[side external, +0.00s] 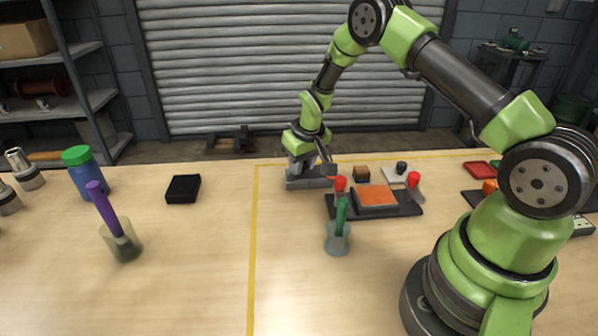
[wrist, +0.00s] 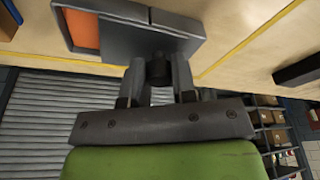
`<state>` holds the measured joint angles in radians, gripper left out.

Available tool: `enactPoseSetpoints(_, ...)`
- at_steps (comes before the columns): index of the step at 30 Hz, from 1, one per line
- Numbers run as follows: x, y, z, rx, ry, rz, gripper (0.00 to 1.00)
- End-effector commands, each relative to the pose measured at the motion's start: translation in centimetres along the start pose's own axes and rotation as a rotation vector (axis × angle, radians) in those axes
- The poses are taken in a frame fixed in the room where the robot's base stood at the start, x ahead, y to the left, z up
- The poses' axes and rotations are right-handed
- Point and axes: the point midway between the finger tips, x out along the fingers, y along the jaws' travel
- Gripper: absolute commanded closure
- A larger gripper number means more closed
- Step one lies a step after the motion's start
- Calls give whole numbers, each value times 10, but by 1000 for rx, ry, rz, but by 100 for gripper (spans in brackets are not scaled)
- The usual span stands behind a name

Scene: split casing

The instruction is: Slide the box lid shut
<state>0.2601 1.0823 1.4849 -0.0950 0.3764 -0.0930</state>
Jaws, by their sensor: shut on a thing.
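The grey box (side external: 296,183) stands on the table below my gripper (side external: 302,168), mostly covered by it in the side view. In the wrist view, the grey lid (wrist: 150,40) covers part of the box, and an orange interior (wrist: 84,28) shows beside it on the left, so the lid is partly open. My gripper (wrist: 160,70) is shut on the dark knob (wrist: 158,68) of the lid, with one finger on each side. The lid's far edge and how it sits in its grooves are hard to make out.
A dark fixture (side external: 408,208) with an orange plate (side external: 376,195) and red-tipped clamps stands right of the box. A cup (side external: 338,244) with a green stick stands in front. A small black box (side external: 183,188) lies left; the table between is clear.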

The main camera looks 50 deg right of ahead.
Motion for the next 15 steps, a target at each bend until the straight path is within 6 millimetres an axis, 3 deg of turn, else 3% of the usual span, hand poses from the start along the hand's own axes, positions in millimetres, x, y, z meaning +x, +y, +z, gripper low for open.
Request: enactPoseSetpoints(15, -4, 24, 13, 1, 2, 0, 89)
